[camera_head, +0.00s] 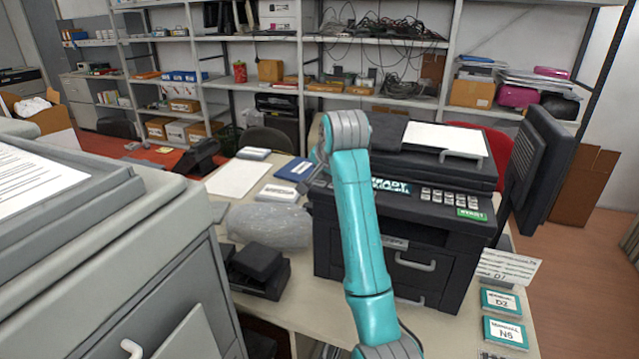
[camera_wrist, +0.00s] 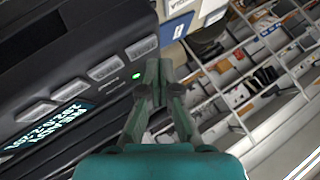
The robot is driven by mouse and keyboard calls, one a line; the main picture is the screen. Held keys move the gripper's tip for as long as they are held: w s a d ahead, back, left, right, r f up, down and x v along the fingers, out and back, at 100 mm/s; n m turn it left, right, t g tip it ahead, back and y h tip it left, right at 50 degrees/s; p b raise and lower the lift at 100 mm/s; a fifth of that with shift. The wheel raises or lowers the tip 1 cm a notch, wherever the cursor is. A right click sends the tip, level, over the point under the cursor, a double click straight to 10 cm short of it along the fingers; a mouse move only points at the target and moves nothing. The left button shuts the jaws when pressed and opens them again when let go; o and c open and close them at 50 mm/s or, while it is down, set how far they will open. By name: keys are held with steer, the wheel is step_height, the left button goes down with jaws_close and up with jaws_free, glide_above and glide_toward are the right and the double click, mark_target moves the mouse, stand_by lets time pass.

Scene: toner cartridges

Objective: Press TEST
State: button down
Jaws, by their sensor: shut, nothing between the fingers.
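The black printer (camera_head: 400,235) stands on the table in the head view, with a lit display (camera_head: 390,185) that reads READY. In the wrist view its control panel (camera_wrist: 60,45) runs along the left, with several grey buttons (camera_wrist: 107,67) and a green light (camera_wrist: 136,76). The button labels are too small to read, so I cannot tell which one is TEST. My gripper (camera_wrist: 155,70) is shut and empty. Its fingertips appear just right of the green light and the end button (camera_wrist: 142,46); I cannot tell whether they touch. In the head view my arm hides the panel's left part.
A dark monitor-like panel (camera_head: 540,165) stands right of the printer. A bubble-wrapped bundle (camera_head: 268,226) and a black device (camera_head: 258,268) lie to its left. Labelled boxes (camera_head: 502,302) sit at the front right. A large grey machine (camera_head: 130,250) fills the left foreground.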

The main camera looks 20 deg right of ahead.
mark_target(321, 184)
steer(key=shift+f, duration=0.15)
steer(key=shift+f, duration=0.3)
steer(key=shift+f, duration=0.35)
stand_by(0.9)
steer(key=shift+r, duration=0.8)
steer(key=shift+r, duration=2.5)
